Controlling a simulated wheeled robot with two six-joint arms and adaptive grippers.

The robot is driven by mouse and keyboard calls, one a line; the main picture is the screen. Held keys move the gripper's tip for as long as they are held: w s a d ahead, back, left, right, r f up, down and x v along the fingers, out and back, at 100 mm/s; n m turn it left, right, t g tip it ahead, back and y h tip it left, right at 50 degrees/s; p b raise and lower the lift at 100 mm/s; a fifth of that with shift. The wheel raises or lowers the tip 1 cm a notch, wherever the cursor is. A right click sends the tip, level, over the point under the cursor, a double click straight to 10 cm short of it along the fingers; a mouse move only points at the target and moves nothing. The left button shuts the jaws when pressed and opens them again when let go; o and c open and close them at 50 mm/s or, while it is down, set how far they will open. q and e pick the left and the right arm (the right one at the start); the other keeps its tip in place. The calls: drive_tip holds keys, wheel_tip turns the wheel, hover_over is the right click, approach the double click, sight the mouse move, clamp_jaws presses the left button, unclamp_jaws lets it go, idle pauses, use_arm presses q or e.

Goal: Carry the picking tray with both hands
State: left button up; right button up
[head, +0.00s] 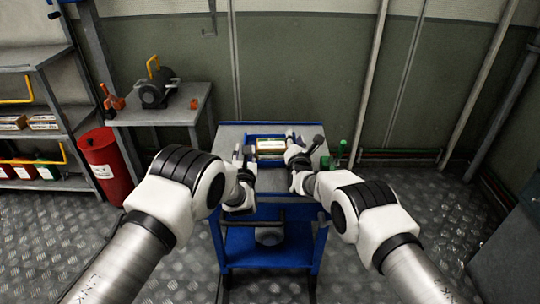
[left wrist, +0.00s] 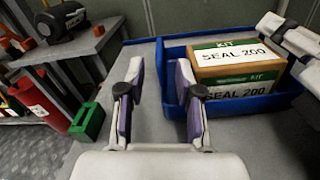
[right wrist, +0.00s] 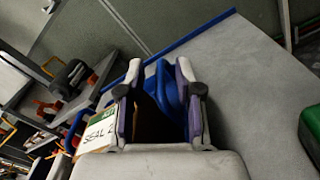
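The picking tray (head: 265,136) is blue and lies on the grey top of a blue cart. It holds a box labelled KIT SEAL 200 (head: 270,147), which shows clearly in the left wrist view (left wrist: 235,75). My right gripper (head: 293,138) is open at the tray's right end. In the right wrist view the blue tray wall (right wrist: 168,85) shows between its fingers; contact cannot be told.
The cart top (right wrist: 245,75) has free room beside the tray. A side table (head: 185,105), red bin (head: 105,165) and shelf (head: 35,130) stand left.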

use_arm(q)
drive_tip(key=s, duration=0.4)
drive_tip(key=shift+s+d, duration=0.1)
drive_tip(key=shift+s, duration=0.3)
use_arm(e)
drive_tip(key=shift+s, duration=0.1)
drive_tip(key=s, duration=1.2)
drive_tip(key=shift+d, duration=0.3)
